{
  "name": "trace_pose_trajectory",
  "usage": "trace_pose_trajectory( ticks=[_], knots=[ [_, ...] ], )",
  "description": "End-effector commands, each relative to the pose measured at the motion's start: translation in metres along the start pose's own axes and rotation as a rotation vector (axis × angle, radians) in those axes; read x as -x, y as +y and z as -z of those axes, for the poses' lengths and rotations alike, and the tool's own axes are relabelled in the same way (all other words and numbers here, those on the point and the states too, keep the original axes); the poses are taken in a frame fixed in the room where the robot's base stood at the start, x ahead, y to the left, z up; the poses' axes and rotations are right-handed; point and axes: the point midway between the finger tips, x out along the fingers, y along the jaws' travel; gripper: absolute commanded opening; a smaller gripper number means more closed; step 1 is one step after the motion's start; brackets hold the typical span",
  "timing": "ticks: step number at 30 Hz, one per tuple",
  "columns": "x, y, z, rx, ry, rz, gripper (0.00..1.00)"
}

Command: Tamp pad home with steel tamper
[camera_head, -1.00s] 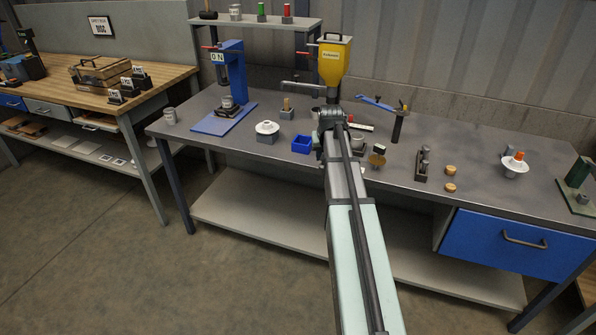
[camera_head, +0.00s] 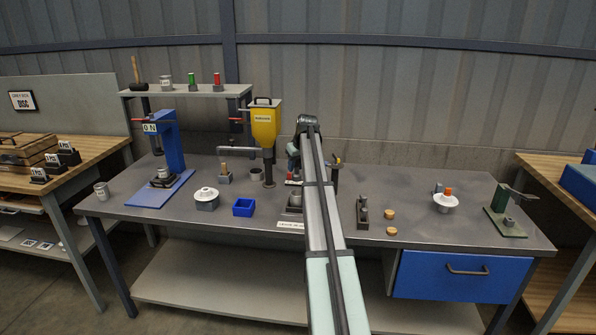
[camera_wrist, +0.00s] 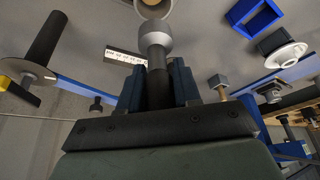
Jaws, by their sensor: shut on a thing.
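In the wrist view my gripper (camera_wrist: 159,88) is shut on the dark handle of the steel tamper (camera_wrist: 156,38), whose rounded grey head points away from the jaws. A round cup with a pale inside (camera_wrist: 154,7) is cut off by the top edge, just beyond the tamper head; I cannot tell whether they touch. In the head view my arm reaches over the bench and hides the jaws and the tamper. A grey metal cup (camera_head: 294,201) stands on the bench just left of my arm.
The yellow hopper (camera_head: 264,126) and blue press (camera_head: 172,148) stand to the left. A blue bin (camera_head: 243,207) and a white disc insulator (camera_head: 206,195) sit on the bench (camera_head: 340,235). Cork discs (camera_head: 390,214), another insulator (camera_head: 445,201) and a green stand (camera_head: 505,222) are to the right.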

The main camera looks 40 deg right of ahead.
Motion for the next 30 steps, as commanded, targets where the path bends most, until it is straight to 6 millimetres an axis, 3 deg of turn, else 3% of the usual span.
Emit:
trace_pose_trajectory(
  ticks=[14,30],
  knots=[
    [-0.004,-0.002,-0.005,0.110,0.000,0.045,0.00],
    [-0.032,-0.003,-0.017,0.109,-0.001,0.045,0.00]
  ],
)
